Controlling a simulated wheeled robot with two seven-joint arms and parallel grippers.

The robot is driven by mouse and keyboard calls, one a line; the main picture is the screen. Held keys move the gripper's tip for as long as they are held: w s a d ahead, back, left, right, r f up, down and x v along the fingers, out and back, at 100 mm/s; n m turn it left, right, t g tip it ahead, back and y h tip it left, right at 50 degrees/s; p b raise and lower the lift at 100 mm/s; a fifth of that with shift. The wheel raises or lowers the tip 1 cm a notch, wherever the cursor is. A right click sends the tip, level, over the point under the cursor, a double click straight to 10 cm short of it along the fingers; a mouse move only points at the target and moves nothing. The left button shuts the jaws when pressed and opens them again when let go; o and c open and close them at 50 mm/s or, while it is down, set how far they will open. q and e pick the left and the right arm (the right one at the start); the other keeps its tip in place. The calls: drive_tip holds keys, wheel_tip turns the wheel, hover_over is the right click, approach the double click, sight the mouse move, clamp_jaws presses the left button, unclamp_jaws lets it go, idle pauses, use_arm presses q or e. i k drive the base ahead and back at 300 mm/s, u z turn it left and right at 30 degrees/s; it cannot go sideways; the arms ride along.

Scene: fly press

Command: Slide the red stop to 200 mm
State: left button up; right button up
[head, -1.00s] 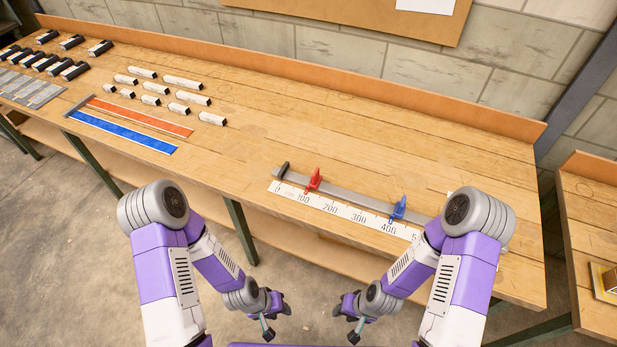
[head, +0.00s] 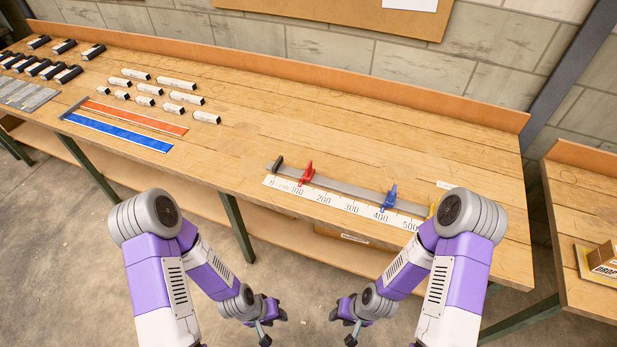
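The red stop (head: 306,173) stands on a grey rail (head: 345,187) near the front of the bench. It is close to the 100 mark of the white scale strip (head: 338,204); the 200 mark lies further right. A blue stop (head: 388,198) is on the same rail near 400. My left gripper (head: 266,332) and my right gripper (head: 350,332) hang low in front of the bench, apart from the rail and both stops. Their fingers are too small and dark to tell whether they are open.
A dark end block (head: 276,164) closes the rail's left end. A yellow part (head: 432,211) shows at the right end, partly behind my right arm. Blue (head: 120,134) and red (head: 140,117) strips and several pale blocks (head: 178,83) lie further left.

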sight(310, 172)
drive_tip(key=z, duration=0.45)
drive_tip(key=k, duration=0.2)
drive_tip(key=u, duration=1.4)
drive_tip(key=i, duration=0.65)
drive_tip(key=z, duration=0.2)
